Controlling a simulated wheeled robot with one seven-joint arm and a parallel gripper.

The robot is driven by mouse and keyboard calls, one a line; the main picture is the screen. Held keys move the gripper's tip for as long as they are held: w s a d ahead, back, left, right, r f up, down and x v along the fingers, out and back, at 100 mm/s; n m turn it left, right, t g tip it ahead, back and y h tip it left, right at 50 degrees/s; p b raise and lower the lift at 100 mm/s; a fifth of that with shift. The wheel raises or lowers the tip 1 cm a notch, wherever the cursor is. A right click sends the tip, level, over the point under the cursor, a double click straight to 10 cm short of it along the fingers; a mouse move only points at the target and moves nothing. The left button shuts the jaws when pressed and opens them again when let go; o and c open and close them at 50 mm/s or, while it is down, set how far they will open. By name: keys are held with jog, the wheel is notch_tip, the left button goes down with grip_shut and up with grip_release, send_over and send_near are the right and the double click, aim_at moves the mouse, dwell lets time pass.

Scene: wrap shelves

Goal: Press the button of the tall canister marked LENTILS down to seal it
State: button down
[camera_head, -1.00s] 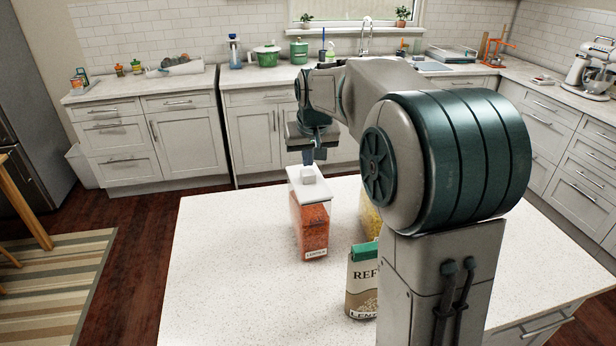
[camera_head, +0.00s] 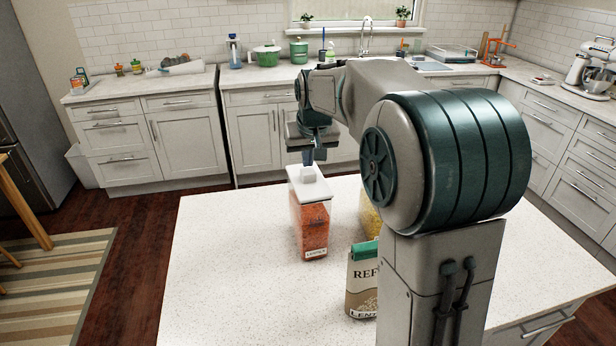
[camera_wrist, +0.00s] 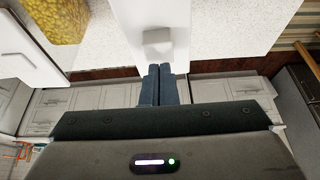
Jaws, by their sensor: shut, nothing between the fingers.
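The tall canister (camera_head: 312,228) holds orange-red lentils and stands upright on the white island top, with a label at its lower front. Its white lid (camera_head: 300,190) carries a raised square button (camera_head: 308,174). In the wrist view the button (camera_wrist: 158,43) stands up from the white lid (camera_wrist: 152,14). My gripper (camera_head: 309,161) is shut and empty, pointing down just behind the button in the head view. In the wrist view my fingertips (camera_wrist: 160,68) are close together at the button's near edge. I cannot tell whether they touch it.
A refill bag (camera_head: 362,285) marked LEN… stands at the island's front, partly behind my arm. A second canister with yellow contents (camera_head: 370,213) is mostly hidden by my arm. The island top (camera_head: 230,260) left of the lentil canister is clear.

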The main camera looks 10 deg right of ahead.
aim_at(308, 172)
jog(key=shift+f+b, duration=1.3)
jog(key=shift+f, duration=0.5)
jog(key=shift+r+p, duration=2.9)
jog(key=shift+r, duration=1.05)
jog(key=shift+s, duration=0.1)
jog(key=s+f, duration=0.3)
jog(key=s, duration=1.2)
jog(key=s+f, duration=0.4)
jog(key=s, duration=1.1)
jog(key=shift+s+g+b, duration=0.2)
jog(key=shift+g+b, duration=0.2)
jog(key=shift+f, duration=0.1)
